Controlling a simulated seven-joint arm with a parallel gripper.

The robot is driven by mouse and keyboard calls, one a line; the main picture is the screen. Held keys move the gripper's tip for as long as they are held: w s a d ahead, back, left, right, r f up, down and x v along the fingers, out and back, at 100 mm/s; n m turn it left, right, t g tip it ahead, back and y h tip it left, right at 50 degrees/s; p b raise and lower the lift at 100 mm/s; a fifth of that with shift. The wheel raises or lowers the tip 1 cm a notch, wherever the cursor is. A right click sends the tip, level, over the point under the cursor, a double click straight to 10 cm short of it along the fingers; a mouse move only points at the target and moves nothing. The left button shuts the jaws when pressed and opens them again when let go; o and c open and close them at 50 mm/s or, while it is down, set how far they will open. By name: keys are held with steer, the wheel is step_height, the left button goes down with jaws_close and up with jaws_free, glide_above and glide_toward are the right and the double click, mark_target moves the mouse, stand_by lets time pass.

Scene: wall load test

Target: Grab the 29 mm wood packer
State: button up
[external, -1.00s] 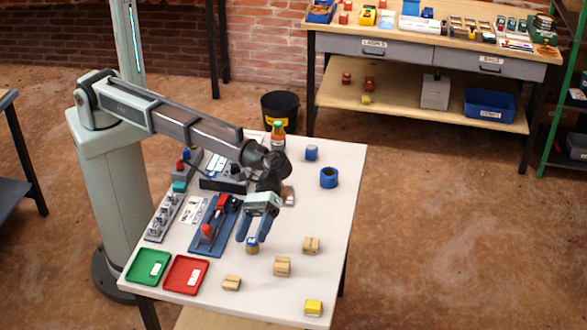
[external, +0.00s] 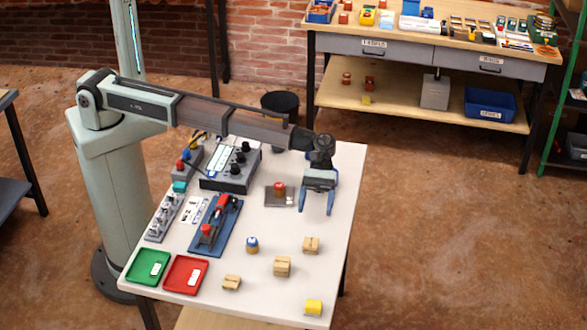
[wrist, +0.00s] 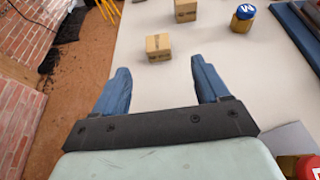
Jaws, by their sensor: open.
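Several small wooden blocks lie on the white table: one at the right (external: 311,245), one in the middle (external: 282,267) and one nearer the trays (external: 232,283). I cannot read which is the 29 mm packer. Two of them show in the wrist view, a nearer block (wrist: 158,48) and a farther block (wrist: 186,10), both with dark markings. My gripper (external: 317,208) is open and empty above the table's right side, behind the blocks in the external view. In the wrist view its blue fingers (wrist: 160,72) are spread, with the nearer block beyond the gap between them.
Red (external: 186,274) and green (external: 148,267) trays, a blue clamp fixture (external: 216,226) and a red-knobbed plate (external: 279,196) occupy the left and middle.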

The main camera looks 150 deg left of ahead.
mark_target(311, 242)
steer(key=x, duration=0.6)
steer(key=shift+w+f, duration=0.1)
steer(key=shift+x, duration=2.75)
steer(key=shift+w+a+f, duration=0.1)
steer(key=shift+a, duration=0.05)
steer(key=c, duration=1)
steer(key=shift+c, duration=0.2)
